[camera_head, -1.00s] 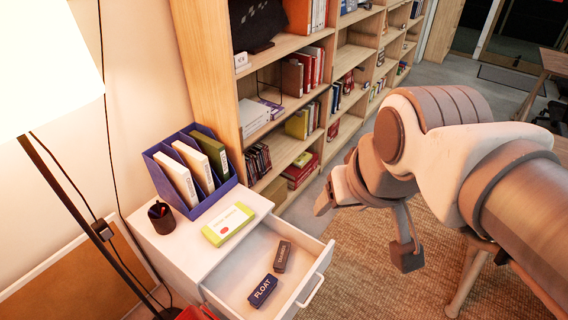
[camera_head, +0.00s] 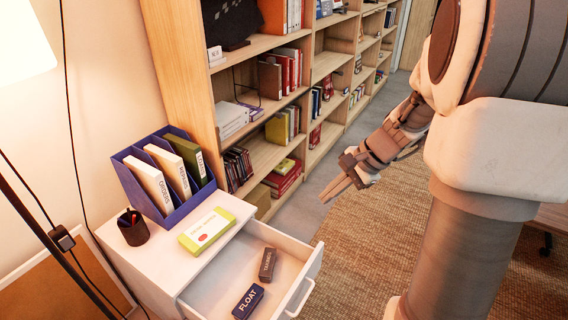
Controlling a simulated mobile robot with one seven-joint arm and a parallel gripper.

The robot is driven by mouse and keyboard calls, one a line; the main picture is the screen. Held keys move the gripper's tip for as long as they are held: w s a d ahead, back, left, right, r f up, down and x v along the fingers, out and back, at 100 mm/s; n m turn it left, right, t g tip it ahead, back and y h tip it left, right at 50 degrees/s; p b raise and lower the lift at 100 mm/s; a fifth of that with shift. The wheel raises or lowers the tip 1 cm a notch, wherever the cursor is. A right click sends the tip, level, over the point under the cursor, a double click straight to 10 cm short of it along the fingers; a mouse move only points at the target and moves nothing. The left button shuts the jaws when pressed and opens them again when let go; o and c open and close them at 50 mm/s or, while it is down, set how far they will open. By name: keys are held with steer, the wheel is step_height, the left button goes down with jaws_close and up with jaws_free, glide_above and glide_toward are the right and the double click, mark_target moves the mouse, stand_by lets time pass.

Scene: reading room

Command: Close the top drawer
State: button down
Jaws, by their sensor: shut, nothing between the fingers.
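The top drawer (camera_head: 303,263) of the white cabinet (camera_head: 117,243) is pulled well out toward the lower right. Its handle (camera_head: 300,297) is on the front panel near the lower edge of the view. Inside lie a dark blue block marked FLOAT (camera_head: 248,301) and a brown-grey block (camera_head: 267,264). My gripper (camera_head: 338,190) is up and to the right of the drawer, above the floor side, with its fingers together and pointing down-left. It is apart from the drawer and holds nothing.
On the cabinet stand a blue file holder (camera_head: 150,193) with binders, a dark pen cup (camera_head: 133,228) and a yellow-green box (camera_head: 207,230). A wooden bookshelf (camera_head: 187,80) rises behind. A lamp pole (camera_head: 45,240) stands at left. The rug (camera_head: 370,235) right of the drawer is clear.

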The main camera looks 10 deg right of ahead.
steer(key=w+d+f+m+t+b, duration=0.15)
steer(key=d+f+m, duration=0.3)
steer(key=f, duration=0.55)
steer(key=w+d+f+m+t+y+b, duration=0.1)
steer(key=d+f+m+b, duration=0.25)
steer(key=d+f, duration=0.45)
steer(key=w+d+f+m+t+b, duration=0.15)
steer(key=d+f+m, duration=0.3)
steer(key=f, duration=0.75)
steer(key=b, duration=0.4)
glide_toward(322, 248)
step_height(322, 248, down, 4)
steer(key=w+a, duration=0.2)
steer(key=shift+w+a+r+g+b, duration=0.1)
steer(key=shift+w+a+g+b, duration=0.05)
steer(key=shift+w+g+b, duration=0.2)
steer(key=shift+w+a, duration=0.35)
steer(key=w+a, duration=1.7)
steer(key=shift+w+a+b, duration=0.3)
steer(key=shift+b, duration=0.05)
